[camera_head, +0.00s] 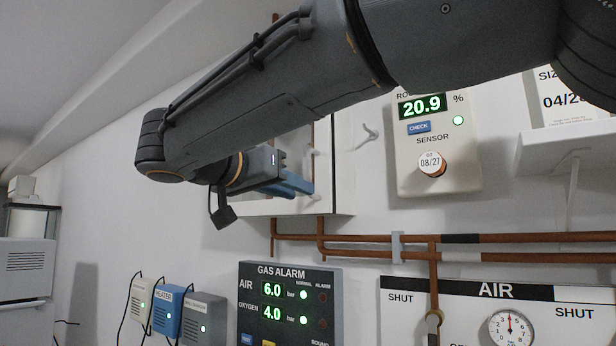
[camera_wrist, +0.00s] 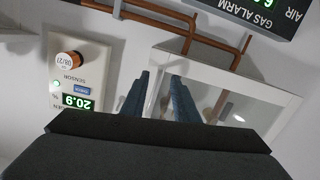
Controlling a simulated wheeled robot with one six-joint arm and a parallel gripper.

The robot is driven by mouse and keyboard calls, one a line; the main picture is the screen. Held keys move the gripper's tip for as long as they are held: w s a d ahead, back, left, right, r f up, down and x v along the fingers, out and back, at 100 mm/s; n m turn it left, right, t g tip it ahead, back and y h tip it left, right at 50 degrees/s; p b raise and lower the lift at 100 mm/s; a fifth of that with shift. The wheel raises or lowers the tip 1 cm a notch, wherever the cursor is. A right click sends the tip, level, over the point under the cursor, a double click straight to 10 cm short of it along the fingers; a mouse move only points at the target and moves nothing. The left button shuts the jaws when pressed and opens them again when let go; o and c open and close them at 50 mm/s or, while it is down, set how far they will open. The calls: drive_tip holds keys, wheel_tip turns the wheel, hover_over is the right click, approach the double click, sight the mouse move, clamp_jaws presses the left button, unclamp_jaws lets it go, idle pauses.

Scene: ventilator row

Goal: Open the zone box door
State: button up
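The zone box (camera_head: 343,165) is a white wall box above the copper pipes, partly hidden behind my arm in the head view. In the wrist view its door is a white frame (camera_wrist: 265,88) around a glass pane. The door looks shut, though much of it is hidden. My gripper (camera_head: 309,189) has blue fingers and is close in front of the lower part of the door. In the wrist view the fingers (camera_wrist: 160,80) are apart, overlapping the frame and glass near one side. I cannot make out a handle between them or whether they touch the door.
An oxygen sensor unit (camera_head: 440,150) hangs right of the box. Copper pipes (camera_head: 350,247) run below it, above the gas alarm panel (camera_head: 291,300) and the AIR panel (camera_head: 470,310). Small devices (camera_head: 168,310) hang at lower left. The wall left of the box is clear.

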sight(307, 167)
wheel_tip(307, 167, up, 6)
drive_tip(key=s+f+m+t, duration=0.1)
drive_tip(key=m, duration=0.1)
drive_tip(key=shift+h, duration=0.3)
drive_tip(key=p+x, duration=0.2)
drive_tip(key=x, duration=0.1)
drive_tip(key=p+x, duration=0.1)
drive_tip(key=x, duration=0.2)
drive_tip(key=shift+w+a+r+p, duration=0.1)
drive_tip(key=shift+w+a+p, duration=0.05)
drive_tip(key=shift+w+p, duration=0.25)
clamp_jaws()
idle(0.6)
